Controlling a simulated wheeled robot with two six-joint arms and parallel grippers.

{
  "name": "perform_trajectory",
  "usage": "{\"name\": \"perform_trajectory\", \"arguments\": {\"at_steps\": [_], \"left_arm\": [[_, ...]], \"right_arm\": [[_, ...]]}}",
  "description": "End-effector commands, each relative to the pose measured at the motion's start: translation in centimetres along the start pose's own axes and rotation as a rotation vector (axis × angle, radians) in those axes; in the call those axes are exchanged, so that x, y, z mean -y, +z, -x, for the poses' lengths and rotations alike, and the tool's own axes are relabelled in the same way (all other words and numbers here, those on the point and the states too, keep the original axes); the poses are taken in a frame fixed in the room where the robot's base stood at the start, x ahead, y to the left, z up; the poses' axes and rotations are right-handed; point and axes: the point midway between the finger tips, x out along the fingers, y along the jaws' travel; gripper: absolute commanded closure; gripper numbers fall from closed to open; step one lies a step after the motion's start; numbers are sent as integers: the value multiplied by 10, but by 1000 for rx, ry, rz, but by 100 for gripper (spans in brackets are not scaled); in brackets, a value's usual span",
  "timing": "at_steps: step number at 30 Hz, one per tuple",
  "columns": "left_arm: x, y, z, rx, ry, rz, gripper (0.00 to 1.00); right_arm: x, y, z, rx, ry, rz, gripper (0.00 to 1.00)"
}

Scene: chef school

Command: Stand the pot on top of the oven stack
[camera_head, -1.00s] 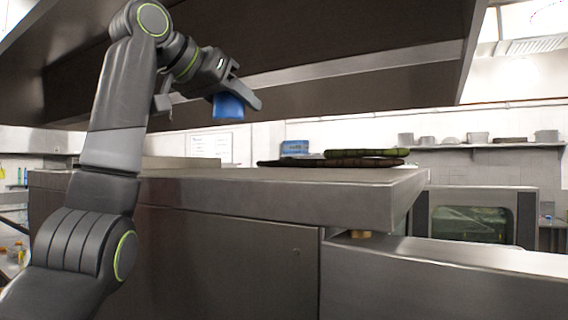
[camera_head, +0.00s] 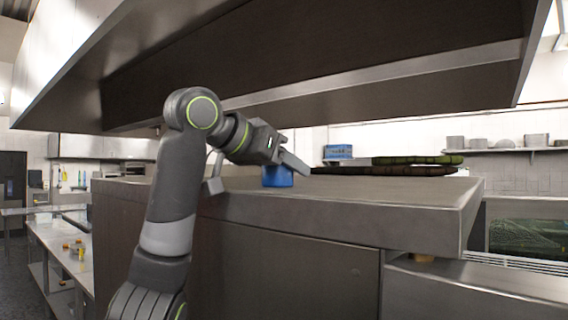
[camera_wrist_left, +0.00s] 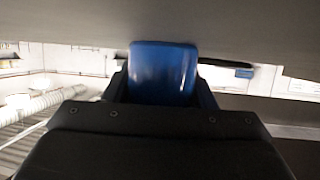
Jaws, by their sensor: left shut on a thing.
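The blue pot (camera_head: 277,178) is held in my left gripper (camera_head: 284,171), whose jaws are shut on it. The pot is roughly upright over the front left part of the oven stack's steel top (camera_head: 385,190). Its base looks at or just above that surface; I cannot tell whether they touch. In the left wrist view the pot (camera_wrist_left: 163,74) sits between the fingers, close to a broad grey surface. My right gripper is not in view.
A dark hood (camera_head: 330,70) hangs low over the top. Dark flat items (camera_head: 418,161) and a blue box (camera_head: 338,152) show further back. A shelf with pans (camera_head: 480,143) is at the far right. The top's front right is clear.

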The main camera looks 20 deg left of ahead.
Motion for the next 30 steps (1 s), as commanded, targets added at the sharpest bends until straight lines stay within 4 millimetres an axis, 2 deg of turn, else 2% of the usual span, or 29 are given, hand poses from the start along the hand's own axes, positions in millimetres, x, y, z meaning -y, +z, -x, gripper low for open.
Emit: {"name": "perform_trajectory", "arguments": {"at_steps": [9,10,15,26,30], "left_arm": [[0,3,-1,-2,0,-1,76],[0,3,-1,-1,0,-1,47],[0,2,-1,-1,0,-1,28],[0,-2,2,-2,0,-1,28],[0,3,18,-5,-3,-2,28]], "right_arm": [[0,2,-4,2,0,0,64],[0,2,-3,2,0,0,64],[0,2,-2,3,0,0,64],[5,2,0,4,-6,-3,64],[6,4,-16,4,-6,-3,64]]}}
